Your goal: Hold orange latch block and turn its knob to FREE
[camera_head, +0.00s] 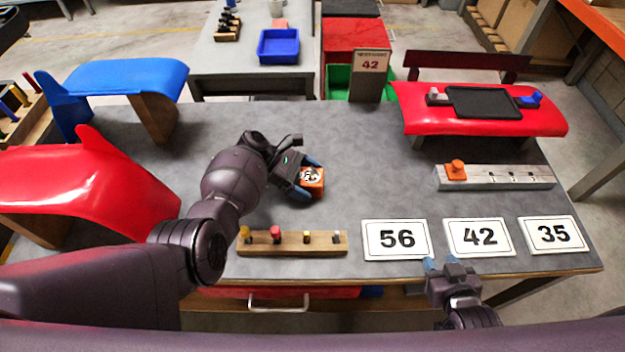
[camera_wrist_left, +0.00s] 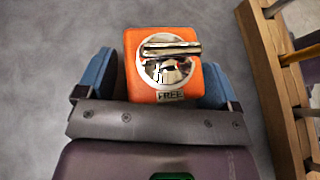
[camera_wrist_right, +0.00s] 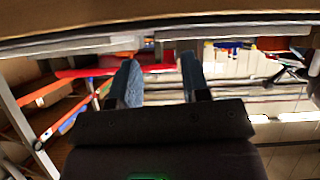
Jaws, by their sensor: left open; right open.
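The orange latch block (camera_head: 317,188) lies on the grey table, left of the table's middle. In the left wrist view the block (camera_wrist_left: 136,86) shows a round white dial with a metallic bar knob (camera_wrist_left: 171,49) lying across it; the word FREE is on the edge nearest the gripper. My left gripper (camera_head: 308,178) is open, with its blue fingers on either side of the block. I cannot tell whether they touch it. My right gripper (camera_head: 440,263) is open and empty at the table's front edge; its fingers also show in the right wrist view (camera_wrist_right: 160,82).
A wooden peg rack (camera_head: 292,243) lies in front of the block, close to my left gripper. Number cards 56 (camera_head: 396,255), 42 (camera_head: 478,252) and 35 (camera_head: 552,249) lie to the right. A grey rail with an orange knob (camera_head: 456,170) stands further right. The table's middle is clear.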

